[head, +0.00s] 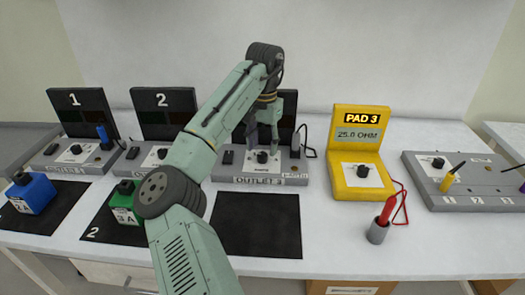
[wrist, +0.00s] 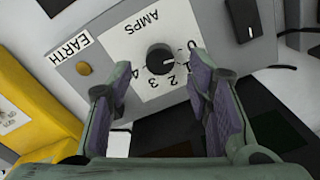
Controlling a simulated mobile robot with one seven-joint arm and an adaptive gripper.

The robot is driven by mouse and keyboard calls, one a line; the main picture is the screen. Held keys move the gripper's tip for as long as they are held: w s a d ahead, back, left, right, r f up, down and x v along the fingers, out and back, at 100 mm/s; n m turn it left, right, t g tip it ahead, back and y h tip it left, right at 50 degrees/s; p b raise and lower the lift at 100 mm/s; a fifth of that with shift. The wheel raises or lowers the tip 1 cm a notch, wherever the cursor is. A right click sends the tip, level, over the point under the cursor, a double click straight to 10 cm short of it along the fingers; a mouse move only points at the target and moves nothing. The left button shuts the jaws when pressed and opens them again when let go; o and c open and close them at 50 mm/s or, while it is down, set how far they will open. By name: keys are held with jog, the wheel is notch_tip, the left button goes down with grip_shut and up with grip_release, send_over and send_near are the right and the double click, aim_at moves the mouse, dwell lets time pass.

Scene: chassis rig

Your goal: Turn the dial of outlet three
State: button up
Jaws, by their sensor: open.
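Outlet three (head: 240,179) is a grey unit with "OUTLET 3" on its front, at the middle of the bench. Its black dial (head: 262,157) sits on a white plate. In the wrist view the dial (wrist: 161,59) shows beside an "AMPS" scale with numbers around it. I cannot tell exactly which number it points to. My gripper (head: 263,138) is above the outlet, pointing down. In the wrist view my gripper (wrist: 160,78) is open, its purple-grey pads apart, with the dial seen in the gap just beyond the tips. I see no contact.
The outlet also bears a black switch (wrist: 244,20) and a brass button (wrist: 83,68) by "EARTH". A yellow Pad 3 meter (head: 360,190) stands close to the right. Outlets one (head: 92,162) and two are at the left. A dark mat (head: 257,225) lies in front, empty.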

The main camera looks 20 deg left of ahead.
aim_at(263, 155)
notch_tip(263, 155, up, 9)
dwell(0.3)
jog(key=shift+s+d, duration=0.1)
